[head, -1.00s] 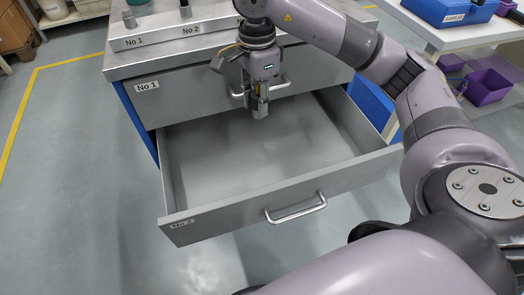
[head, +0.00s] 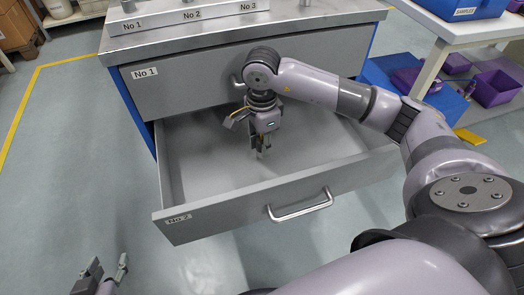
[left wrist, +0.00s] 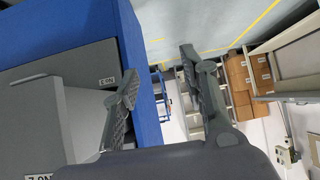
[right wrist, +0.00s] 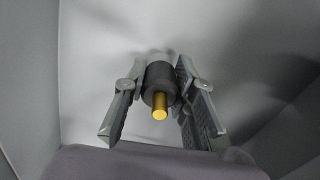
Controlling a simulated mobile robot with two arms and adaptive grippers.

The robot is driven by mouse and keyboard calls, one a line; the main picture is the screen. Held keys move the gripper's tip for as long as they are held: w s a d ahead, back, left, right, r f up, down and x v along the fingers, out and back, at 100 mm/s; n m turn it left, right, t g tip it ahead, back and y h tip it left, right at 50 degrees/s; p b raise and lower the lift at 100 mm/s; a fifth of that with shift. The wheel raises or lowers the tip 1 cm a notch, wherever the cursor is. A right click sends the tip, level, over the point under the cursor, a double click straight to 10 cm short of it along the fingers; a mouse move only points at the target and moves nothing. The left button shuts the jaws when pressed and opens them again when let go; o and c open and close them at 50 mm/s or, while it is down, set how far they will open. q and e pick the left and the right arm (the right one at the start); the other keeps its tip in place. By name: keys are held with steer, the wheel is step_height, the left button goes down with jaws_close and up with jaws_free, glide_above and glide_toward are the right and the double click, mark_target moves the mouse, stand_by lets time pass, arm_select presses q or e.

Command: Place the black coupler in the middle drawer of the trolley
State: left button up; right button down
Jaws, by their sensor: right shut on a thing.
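The trolley's middle drawer, marked No 2 (head: 245,215), is pulled out and its visible inside is empty. My right gripper (head: 262,153) is inside the drawer opening, pointing down. In the right wrist view, my right gripper (right wrist: 158,95) is shut on the black coupler (right wrist: 158,80), a dark cylinder with a brass pin toward the camera. The drawer's grey floor and walls surround it; I cannot tell whether the coupler touches the floor. My left gripper (head: 103,272) is open and empty, left of the drawer front; it also shows in the left wrist view (left wrist: 158,75).
The top drawer No 1 (head: 200,85) is shut above the open one. The open drawer's handle (head: 300,208) sticks out at the front. A side table with blue bins (head: 462,8) and purple bins (head: 495,87) stand to the right.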

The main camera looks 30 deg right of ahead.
step_height(320, 180, down, 2)
steer(key=shift+f, duration=0.25)
arm_select(q)
steer(key=shift+w+d+r+t, duration=0.25)
steer(key=shift+w+r+t, duration=0.2)
steer(key=shift+w+r, duration=0.1)
steer(key=shift+w+d+r+t, duration=0.2)
steer(key=shift+w+r+t, duration=0.25)
steer(key=shift+w+r, duration=0.1)
arm_select(e)
steer(key=shift+f, duration=0.15)
arm_select(q)
steer(key=shift+h, duration=0.3)
steer(key=shift+w+d+r+t+b, duration=0.15)
steer(key=shift+w+r+t+b, duration=0.05)
steer(key=shift+r+t+b, duration=0.15)
arm_select(e)
steer(key=shift+f, duration=0.15)
steer(key=c, duration=1.3)
jaws_free()
